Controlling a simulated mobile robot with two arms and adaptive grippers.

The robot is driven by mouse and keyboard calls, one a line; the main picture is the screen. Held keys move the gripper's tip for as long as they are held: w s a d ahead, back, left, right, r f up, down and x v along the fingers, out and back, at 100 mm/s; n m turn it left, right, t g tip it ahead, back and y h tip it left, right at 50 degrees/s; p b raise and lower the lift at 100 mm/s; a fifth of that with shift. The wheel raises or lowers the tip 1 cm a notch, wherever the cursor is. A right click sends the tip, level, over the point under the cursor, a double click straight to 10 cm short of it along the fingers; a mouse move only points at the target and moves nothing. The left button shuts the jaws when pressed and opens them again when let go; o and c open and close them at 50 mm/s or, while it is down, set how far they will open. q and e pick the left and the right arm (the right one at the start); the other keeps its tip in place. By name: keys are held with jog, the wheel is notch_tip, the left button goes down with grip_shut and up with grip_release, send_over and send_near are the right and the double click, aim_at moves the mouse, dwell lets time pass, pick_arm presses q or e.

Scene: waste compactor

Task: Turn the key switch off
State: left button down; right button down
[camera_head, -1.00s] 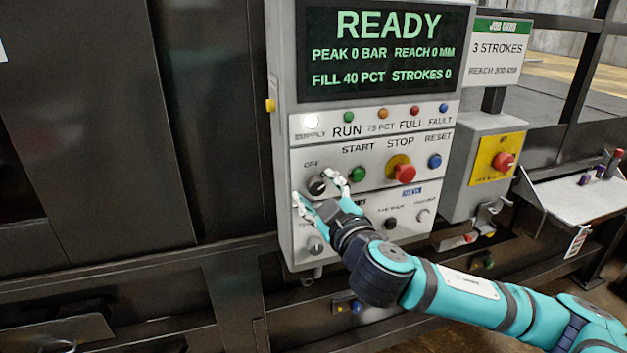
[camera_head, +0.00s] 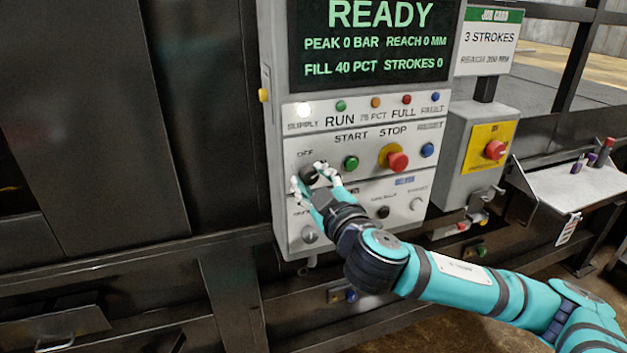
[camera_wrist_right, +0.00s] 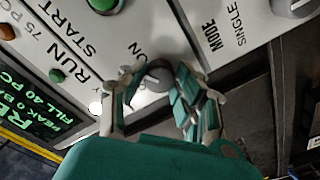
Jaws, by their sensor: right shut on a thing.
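The key switch (camera_head: 309,174) is a dark round knob under the "OFF" label at the left of the grey control panel (camera_head: 283,160). My right gripper (camera_head: 312,178) reaches up to it from below right, one finger on each side, and is shut on it. In the right wrist view the key switch (camera_wrist_right: 158,76) sits between the two fingers of the gripper (camera_wrist_right: 152,98), near the "ON" label. The fingers hide part of the knob, so its exact angle is hard to tell. My left gripper is not in view.
A green start button (camera_head: 351,163) and a red stop button (camera_head: 397,160) sit just right of the key switch. A grey selector knob (camera_head: 309,235) is below. The screen (camera_head: 375,40) reads READY, and the supply lamp (camera_head: 303,109) is lit white.

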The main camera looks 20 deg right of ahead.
jog(key=n+p, duration=0.1)
jog(key=n, duration=0.2)
jog(key=shift+r+n+p, duration=0.15)
jog(key=shift+n+p, duration=0.2)
jog(key=shift+n, duration=0.05)
jog(key=n+p, duration=0.1)
jog(key=n, duration=0.2)
jog(key=shift+n+p, duration=0.3)
jog(key=shift+p, duration=0.1)
jog(key=shift+n+p, duration=0.5)
jog(key=shift+n, duration=0.6)
jog(key=shift+n+p, duration=0.3)
jog(key=shift+n, duration=0.6)
